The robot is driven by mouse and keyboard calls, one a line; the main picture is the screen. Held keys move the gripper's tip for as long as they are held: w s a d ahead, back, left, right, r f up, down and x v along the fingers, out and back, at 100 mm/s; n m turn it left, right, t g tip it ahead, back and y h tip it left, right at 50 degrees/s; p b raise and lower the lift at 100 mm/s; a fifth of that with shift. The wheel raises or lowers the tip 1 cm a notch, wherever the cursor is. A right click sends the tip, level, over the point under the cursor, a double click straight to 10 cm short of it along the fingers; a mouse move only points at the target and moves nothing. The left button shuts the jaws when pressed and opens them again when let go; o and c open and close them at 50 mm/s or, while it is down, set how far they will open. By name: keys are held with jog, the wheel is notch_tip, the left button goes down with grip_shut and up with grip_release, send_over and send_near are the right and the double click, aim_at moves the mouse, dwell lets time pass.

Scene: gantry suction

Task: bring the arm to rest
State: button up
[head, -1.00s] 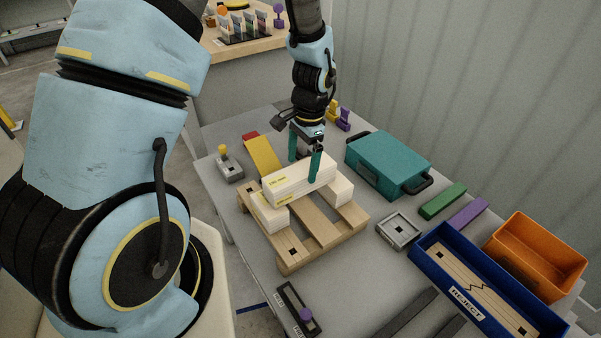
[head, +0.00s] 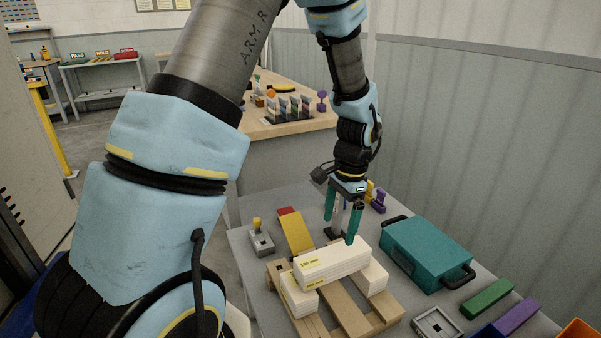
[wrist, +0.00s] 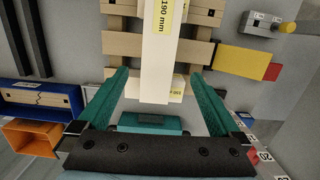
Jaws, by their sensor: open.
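My gripper (head: 340,229), with two teal fingers, is open and empty. In the head view it hangs just above and behind the far side of the top white block (head: 332,264), with a visible gap at the left finger. In the wrist view the top block (wrist: 157,50), labelled 190 mm, lies between and beyond the spread fingers (wrist: 161,76). The block rests across two lower white blocks (head: 299,294) on a wooden pallet (head: 391,312). Whether the right fingertip touches the block cannot be told from the head view.
A teal case (head: 425,252) stands right of the pallet. A yellow ramp-like piece (head: 298,232) and a joystick box (head: 261,240) are at left. A corrugated wall (head: 480,150) rises at right. A wooden bench (head: 290,128) with small items is behind.

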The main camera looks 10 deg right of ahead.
jog(key=a+r+n+p, duration=0.1)
jog(key=a+r+n, duration=0.3)
jog(key=a, duration=0.4)
jog(key=s+a+r+n+t+h+p, duration=0.1)
jog(key=a+r+n+p, duration=0.1)
jog(key=a+r+n, duration=0.3)
jog(key=s+a+r+n+t+p, duration=0.1)
jog(key=a+r+n, duration=0.3)
jog(key=a, duration=0.7)
notch_tip(320, 180, up, 2)
jog(key=shift+a+r+h+p, duration=0.1)
jog(key=shift+a+h+p, duration=0.15)
jog(key=shift+p, duration=0.4)
